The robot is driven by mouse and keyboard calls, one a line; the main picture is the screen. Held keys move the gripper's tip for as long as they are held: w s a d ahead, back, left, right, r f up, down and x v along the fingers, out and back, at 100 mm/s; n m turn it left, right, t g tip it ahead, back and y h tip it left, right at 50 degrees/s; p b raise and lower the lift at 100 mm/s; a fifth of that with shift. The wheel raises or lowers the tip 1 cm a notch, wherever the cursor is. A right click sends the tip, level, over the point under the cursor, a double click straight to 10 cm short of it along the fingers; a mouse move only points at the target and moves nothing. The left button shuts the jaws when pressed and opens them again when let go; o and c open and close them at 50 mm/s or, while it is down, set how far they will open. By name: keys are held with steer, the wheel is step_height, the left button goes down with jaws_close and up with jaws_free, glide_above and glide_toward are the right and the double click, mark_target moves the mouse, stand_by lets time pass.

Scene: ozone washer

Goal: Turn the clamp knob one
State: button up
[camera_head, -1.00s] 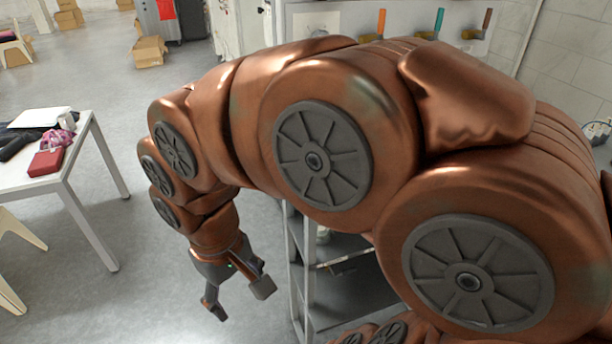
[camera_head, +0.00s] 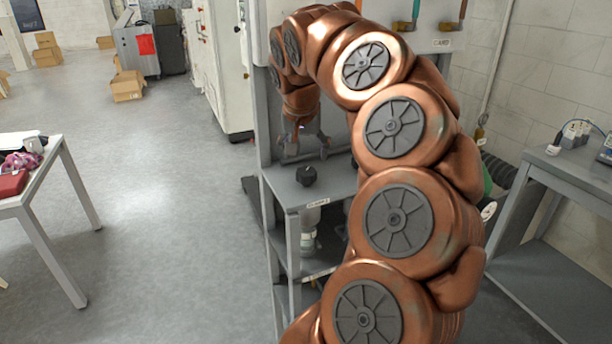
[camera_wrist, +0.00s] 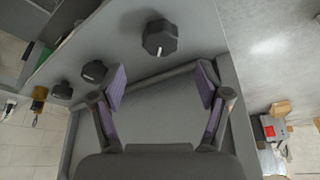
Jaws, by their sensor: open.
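A black knob (camera_head: 306,175) stands on the front left part of the grey bench top (camera_head: 335,183), with a small white label on the edge below it. My gripper (camera_head: 304,157) is behind this knob, above the bench, with its fingers apart and nothing between them. In the wrist view my gripper (camera_wrist: 161,86) is open, and a large dark faceted knob (camera_wrist: 160,37) lies beyond the fingertips, apart from them. Two smaller dark knobs, one near the left finger (camera_wrist: 94,71) and one farther left (camera_wrist: 61,90), also show. My arm hides the bench's right part in the head view.
A grey side table (camera_head: 560,165) stands at the right, and a white table (camera_head: 40,190) at the left. A shelf with a bottle (camera_head: 309,235) is under the bench. Coloured-handled valves (camera_head: 408,24) are on the back panel.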

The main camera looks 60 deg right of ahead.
mark_target(306, 171)
steer(key=p+x, duration=0.1)
steer(key=x, duration=0.6)
steer(key=shift+f, duration=0.2)
steer(key=c, duration=1.2)
